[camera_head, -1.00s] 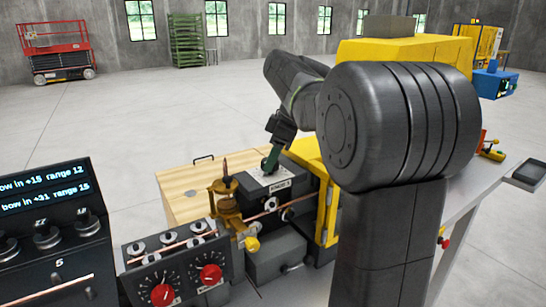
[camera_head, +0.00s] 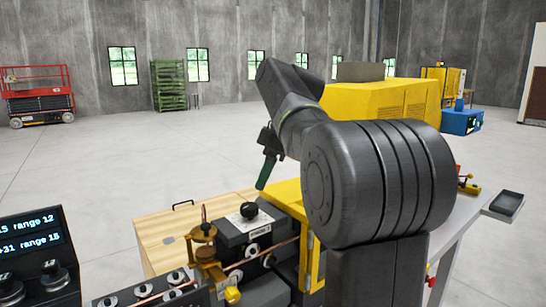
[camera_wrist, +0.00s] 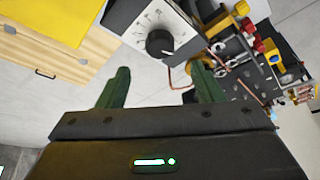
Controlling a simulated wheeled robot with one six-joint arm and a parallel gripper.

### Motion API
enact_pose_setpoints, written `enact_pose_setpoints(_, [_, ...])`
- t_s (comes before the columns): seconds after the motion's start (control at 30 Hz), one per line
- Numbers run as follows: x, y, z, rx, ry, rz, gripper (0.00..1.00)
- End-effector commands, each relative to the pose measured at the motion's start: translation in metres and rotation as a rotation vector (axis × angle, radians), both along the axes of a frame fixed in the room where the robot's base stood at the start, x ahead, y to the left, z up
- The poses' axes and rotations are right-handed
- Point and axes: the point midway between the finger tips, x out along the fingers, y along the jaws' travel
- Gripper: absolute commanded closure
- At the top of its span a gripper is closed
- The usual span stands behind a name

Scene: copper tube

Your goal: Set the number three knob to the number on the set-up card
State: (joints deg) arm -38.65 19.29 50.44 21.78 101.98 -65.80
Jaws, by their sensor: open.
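A black round knob (camera_head: 249,210) sits on a pale dial plate on top of a dark box; the label on the box front looks like it ends in 3. In the wrist view the knob (camera_wrist: 160,43) shows from above on its white dial with tick marks, but its setting is too small to read. My gripper (camera_head: 266,172) is above the knob, apart from it. In the wrist view its two green fingers are spread and empty (camera_wrist: 163,82), with the knob beyond their tips. I cannot make out a set-up card in either view.
A brass fitting (camera_head: 202,240) and a copper tube (camera_head: 275,249) are beside the knob's box. A dark display (camera_head: 30,240) with blue text stands at left. A wooden cabinet (camera_head: 160,238) lies behind. A yellow machine (camera_head: 375,100) stands beyond my arm.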

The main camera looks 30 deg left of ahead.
Motion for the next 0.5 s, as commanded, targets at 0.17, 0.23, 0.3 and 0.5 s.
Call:
enact_pose_setpoints(0.17, [0.005, -0.012, 0.031, 0.002, -0.001, -0.001, 0.4])
enact_pose_setpoints(0.23, [0.006, -0.014, 0.039, 0.001, -0.001, 0.0, 0.4])
enact_pose_setpoints(0.3, [0.007, -0.017, 0.045, 0.001, -0.001, 0.0, 0.4])
enact_pose_setpoints(0.5, [0.008, -0.02, 0.051, 0.0, 0.001, -0.001, 0.4])
